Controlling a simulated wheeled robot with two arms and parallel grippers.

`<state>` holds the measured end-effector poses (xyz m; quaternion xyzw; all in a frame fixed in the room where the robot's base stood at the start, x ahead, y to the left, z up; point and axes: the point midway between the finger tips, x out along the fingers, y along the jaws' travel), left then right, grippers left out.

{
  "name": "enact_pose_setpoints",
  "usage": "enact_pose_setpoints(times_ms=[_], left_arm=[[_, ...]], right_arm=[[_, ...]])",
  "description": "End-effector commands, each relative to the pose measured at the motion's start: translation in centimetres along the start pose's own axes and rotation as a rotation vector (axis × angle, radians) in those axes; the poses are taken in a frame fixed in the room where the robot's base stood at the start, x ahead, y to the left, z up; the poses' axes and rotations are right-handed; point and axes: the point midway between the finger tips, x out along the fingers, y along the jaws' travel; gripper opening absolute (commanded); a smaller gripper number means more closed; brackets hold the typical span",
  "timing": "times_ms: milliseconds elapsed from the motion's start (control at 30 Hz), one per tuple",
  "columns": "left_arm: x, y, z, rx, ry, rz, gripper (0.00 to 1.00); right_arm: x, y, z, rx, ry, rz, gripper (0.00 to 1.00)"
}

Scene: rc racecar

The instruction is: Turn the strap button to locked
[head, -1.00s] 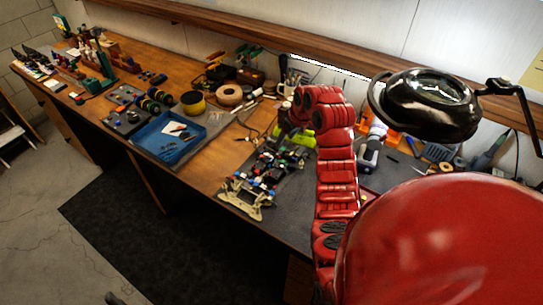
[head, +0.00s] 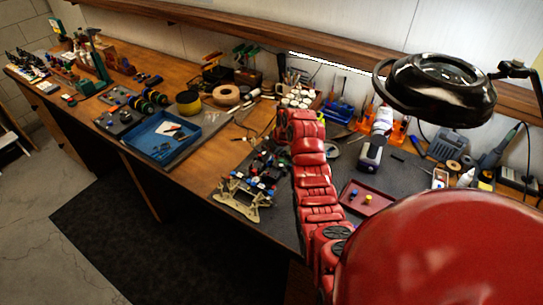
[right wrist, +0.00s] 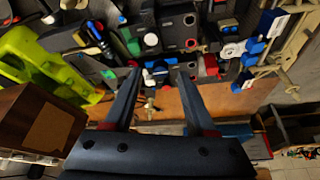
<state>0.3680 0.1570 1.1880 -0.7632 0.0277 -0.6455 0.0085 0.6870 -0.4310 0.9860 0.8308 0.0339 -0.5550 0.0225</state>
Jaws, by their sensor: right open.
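The RC car chassis (head: 245,195), with a tan frame and black, blue and red parts, sits on the grey mat, partly hidden by my right arm in the head view. In the right wrist view the chassis (right wrist: 165,25) fills the top. My right gripper (right wrist: 156,68) is open, its two dark fingers pointing at the chassis. Small white, blue and red parts (right wrist: 155,72) show between or just beyond the fingertips. I cannot tell which part is the strap button or how it is turned. Contact cannot be told. My left gripper is out of view.
A lime-green object (right wrist: 45,62) and a brown block (right wrist: 30,125) lie left in the wrist view. A blue tray (head: 165,140) is left of the chassis; a red tray (head: 368,198) is right. A black magnifier lamp (head: 437,90) hangs at upper right.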

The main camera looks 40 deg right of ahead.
Motion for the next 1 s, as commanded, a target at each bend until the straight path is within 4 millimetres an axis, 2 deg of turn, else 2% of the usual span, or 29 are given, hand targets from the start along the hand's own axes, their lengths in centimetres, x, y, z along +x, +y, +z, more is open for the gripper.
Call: enact_pose_setpoints(times_ms=[200,500,800,1000], left_arm=[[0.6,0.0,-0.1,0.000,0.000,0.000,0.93],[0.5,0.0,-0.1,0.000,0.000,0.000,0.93],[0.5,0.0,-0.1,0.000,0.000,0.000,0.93],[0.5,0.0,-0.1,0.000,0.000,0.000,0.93]], right_arm=[[1.4,-0.1,0.1,0.000,-0.002,-0.001,0.56],[1.6,-0.1,0.1,0.000,0.000,0.000,0.56],[1.5,0.0,0.1,0.000,0.000,0.000,0.02],[1.5,0.0,0.1,0.000,0.000,0.000,0.00]])
